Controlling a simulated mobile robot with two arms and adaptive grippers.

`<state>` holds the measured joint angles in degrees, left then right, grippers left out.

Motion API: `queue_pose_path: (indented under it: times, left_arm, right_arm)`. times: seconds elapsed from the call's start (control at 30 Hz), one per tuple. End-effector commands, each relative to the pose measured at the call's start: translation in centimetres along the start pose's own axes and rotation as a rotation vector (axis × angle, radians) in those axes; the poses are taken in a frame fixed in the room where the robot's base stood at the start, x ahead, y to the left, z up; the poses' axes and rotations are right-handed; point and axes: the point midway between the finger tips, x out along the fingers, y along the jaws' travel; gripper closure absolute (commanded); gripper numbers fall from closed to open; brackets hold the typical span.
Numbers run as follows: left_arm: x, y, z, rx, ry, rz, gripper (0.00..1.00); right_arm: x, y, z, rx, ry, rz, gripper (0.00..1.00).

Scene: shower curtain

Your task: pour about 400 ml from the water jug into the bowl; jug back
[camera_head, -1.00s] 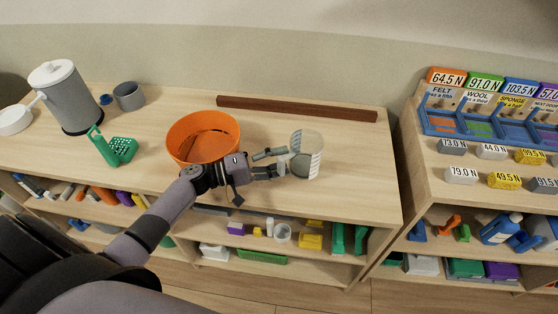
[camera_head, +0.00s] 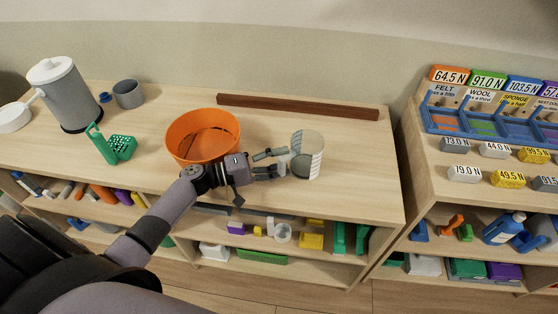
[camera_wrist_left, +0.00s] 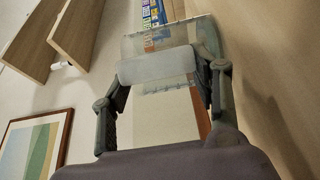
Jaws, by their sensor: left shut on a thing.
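The water jug (camera_head: 311,152) is a clear, see-through cylinder with pale marks and a greyish lower part, at the middle right of the worktop. It looks about upright; whether its base touches the worktop is hard to tell. My left gripper (camera_head: 284,163) is shut on the jug from its left side. In the left wrist view the clear jug (camera_wrist_left: 160,106) shows between the two fingers. The orange bowl (camera_head: 190,150) stands on the worktop to the left of the jug, behind my left wrist; its inside is only partly seen. My right gripper is out of view.
A grey canister (camera_head: 68,98) with a white lid, a grey cup (camera_head: 128,94) and a green basket (camera_head: 121,148) stand at the left. A dark red bar (camera_head: 296,107) lies along the back. A shelf with labelled blocks (camera_head: 508,179) is at the right. The worktop right of the jug is clear.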

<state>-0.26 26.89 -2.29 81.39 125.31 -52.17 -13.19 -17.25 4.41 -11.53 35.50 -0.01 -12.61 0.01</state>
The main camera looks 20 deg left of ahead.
Motion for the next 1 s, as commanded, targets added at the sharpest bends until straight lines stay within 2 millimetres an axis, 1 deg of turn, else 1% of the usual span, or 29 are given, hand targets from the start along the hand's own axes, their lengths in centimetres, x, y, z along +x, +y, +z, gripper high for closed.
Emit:
queue_pose_path:
  times: [0.03,0.2,0.23,0.57,0.87,1.0]
  left_arm:
    - [0.0,-0.1,0.0,0.001,0.000,0.004,1.00]
    - [0.0,0.1,0.0,0.001,0.000,0.003,1.00]
    - [0.0,0.1,0.0,0.001,0.000,0.003,0.42]
    - [0.0,0.0,0.0,0.001,0.000,0.001,0.20]
    - [-0.1,-0.3,0.0,-0.001,0.000,-0.003,0.20]
    - [-1.1,-0.3,0.0,-0.001,0.001,-0.003,0.20]
  right_arm:
    - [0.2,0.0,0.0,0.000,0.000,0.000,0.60]
    - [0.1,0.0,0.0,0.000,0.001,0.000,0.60]
    - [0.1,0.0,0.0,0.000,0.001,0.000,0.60]
    - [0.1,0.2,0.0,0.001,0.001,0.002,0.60]
    - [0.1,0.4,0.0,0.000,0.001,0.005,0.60]
    - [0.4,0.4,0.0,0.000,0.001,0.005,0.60]
